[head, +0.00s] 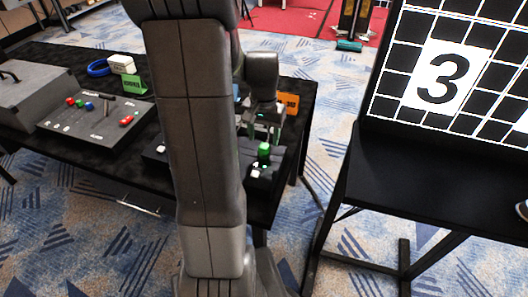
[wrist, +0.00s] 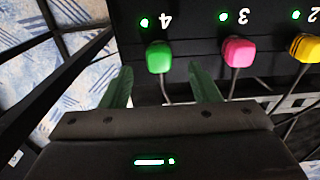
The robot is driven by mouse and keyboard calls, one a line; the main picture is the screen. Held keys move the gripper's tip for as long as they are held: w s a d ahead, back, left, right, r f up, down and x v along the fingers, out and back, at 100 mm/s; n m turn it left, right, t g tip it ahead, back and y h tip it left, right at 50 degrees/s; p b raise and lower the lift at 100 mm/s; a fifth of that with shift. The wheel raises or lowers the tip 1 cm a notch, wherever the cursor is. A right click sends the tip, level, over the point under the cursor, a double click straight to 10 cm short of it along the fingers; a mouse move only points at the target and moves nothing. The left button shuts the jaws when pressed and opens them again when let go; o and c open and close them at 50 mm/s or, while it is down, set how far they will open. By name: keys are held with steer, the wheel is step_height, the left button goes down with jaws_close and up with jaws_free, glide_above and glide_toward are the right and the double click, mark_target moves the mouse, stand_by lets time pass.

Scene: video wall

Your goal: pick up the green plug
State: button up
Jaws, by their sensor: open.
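The green plug (wrist: 158,57) sits at the black panel (wrist: 190,22) below an upside-down number 4, with a dark cable running from it. It also shows in the head view (head: 264,149) on the right part of the black table. My gripper (wrist: 160,80) is open, with one finger on each side of the plug's line. The plug appears just beyond the fingertips, between them and apart from them. In the head view my gripper (head: 262,128) is above and close to the plug, partly hidden by my arm.
A pink plug (wrist: 238,51) and a yellow plug (wrist: 304,47) stand right of the green one, with cables trailing. A black stand (head: 440,185) is at right.

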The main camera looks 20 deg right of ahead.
mark_target(264, 146)
step_height(264, 146, down, 5)
steer(key=shift+f, duration=0.1)
steer(key=shift+c, duration=0.2)
steer(key=c, duration=1)
